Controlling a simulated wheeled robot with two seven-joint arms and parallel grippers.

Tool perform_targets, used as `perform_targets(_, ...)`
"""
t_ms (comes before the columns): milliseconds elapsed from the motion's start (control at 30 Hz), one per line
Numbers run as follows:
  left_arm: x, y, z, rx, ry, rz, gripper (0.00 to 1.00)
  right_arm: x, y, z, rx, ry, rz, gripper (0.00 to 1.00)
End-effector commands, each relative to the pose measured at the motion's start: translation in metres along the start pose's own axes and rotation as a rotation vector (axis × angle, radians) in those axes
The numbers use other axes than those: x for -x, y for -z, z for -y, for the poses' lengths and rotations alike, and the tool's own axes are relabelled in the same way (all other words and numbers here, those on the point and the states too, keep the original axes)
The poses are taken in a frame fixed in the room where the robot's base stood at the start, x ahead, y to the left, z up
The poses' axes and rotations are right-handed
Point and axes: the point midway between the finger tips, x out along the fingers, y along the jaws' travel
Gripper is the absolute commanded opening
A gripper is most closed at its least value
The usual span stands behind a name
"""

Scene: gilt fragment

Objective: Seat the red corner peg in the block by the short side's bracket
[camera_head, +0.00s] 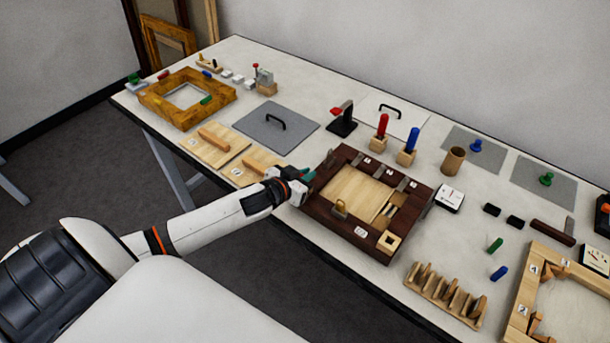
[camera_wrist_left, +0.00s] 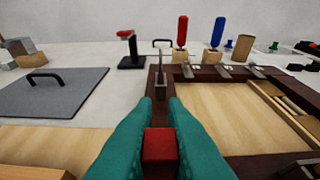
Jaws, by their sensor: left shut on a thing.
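My left gripper (camera_head: 306,175) hangs over the left side of a dark wood frame (camera_head: 318,208). Its teal fingers (camera_wrist_left: 160,112) are shut on the red peg (camera_wrist_left: 160,146), whose square end shows between them in the left wrist view. The head view does not show the peg clearly. A grey metal bracket (camera_wrist_left: 160,82) stands on the frame's left side, straight ahead of the fingers and apart from them. A pale block with a square hole (camera_head: 389,242) sits at the frame's near right corner. I cannot tell whether the peg touches the frame. My right gripper is not in view.
A brass clip (camera_head: 340,208) stands on the frame's near side. Red (camera_head: 382,126) and blue (camera_head: 411,141) handled tools stand upright in wooden holders behind it. A grey panel with a black handle (camera_head: 277,124) lies at the left. A slotted wooden rack (camera_head: 445,293) is at the near right.

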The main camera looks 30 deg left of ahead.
Motion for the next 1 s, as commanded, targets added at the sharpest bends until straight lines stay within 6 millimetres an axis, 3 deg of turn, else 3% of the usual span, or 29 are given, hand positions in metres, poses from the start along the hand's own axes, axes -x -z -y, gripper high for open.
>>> perform_targets(467,-0.005,0.013,0.000,0.000,0.001,0.000,0.00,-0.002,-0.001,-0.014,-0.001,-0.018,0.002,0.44)
perform_targets(500,-0.005,0.012,0.000,0.000,0.001,0.000,0.17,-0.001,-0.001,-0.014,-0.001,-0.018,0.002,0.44)
perform_targets(600,-0.005,0.011,0.000,0.000,0.001,0.000,0.33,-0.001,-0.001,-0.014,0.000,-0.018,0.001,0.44)
perform_targets(1000,0.001,0.009,0.001,0.000,0.002,-0.001,0.33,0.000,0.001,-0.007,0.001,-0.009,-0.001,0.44)
